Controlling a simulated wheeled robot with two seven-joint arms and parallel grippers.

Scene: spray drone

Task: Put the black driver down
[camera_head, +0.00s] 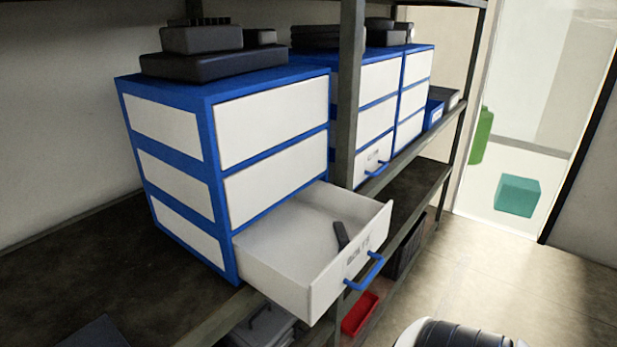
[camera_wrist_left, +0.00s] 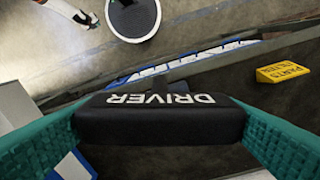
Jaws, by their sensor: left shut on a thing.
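The black driver (camera_wrist_left: 160,126), a dark block with white "DRIVER" lettering that appears upside down, fills the middle of the left wrist view. My left gripper (camera_wrist_left: 160,118) is shut on it, with one teal finger pressed at each end. The driver hangs over a floor and shelf area; how high it is cannot be told. I cannot make out the driver or my left gripper in the head view.
A white drawer (camera_head: 283,243) labelled "BOLTS" stands open from a blue-and-white cabinet (camera_head: 224,140); a small dark bar (camera_head: 341,236) lies inside. Dark cases (camera_head: 205,66) sit on top. A red bin (camera_head: 360,313) is below. A yellow "PARTS" sign (camera_wrist_left: 283,73) shows right.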

